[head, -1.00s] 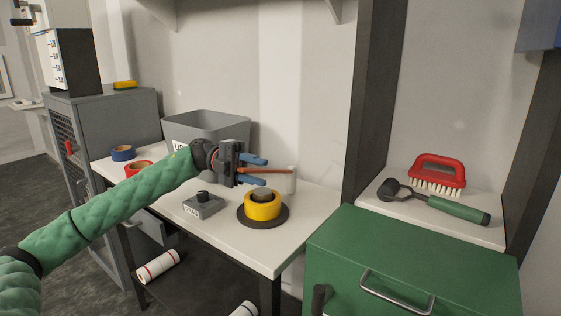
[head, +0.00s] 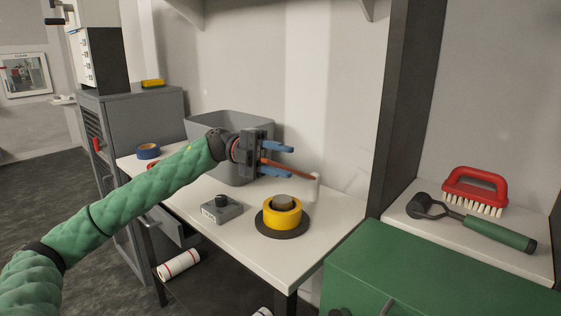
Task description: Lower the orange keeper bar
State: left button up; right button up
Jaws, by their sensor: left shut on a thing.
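The orange keeper bar (head: 297,172) slants down to the right in the head view, its right end at a short white post (head: 314,187) on the bench. My left gripper (head: 278,159), with blue fingers, is shut on the bar's left part, and the bar is held above the bench top. The fingers partly hide the bar's left end. A yellow ring (head: 281,220) with a grey round top in its middle sits on a dark disc, below and in front of the bar. My right gripper is not in view.
A grey box with a black knob (head: 222,208) stands left of the ring. A grey bin (head: 205,125) stands behind my gripper. A green cabinet (head: 430,270) and a shelf with a red brush (head: 474,190) are at right.

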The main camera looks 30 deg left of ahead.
pick_arm(q)
jog(key=w+a+b, duration=0.1)
jog(key=a, duration=0.6)
jog(key=shift+a+r, duration=0.35)
jog(key=shift+a, duration=0.05)
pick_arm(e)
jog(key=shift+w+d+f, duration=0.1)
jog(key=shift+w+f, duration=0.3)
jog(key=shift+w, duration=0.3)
pick_arm(q)
jog(key=shift+w, duration=0.1)
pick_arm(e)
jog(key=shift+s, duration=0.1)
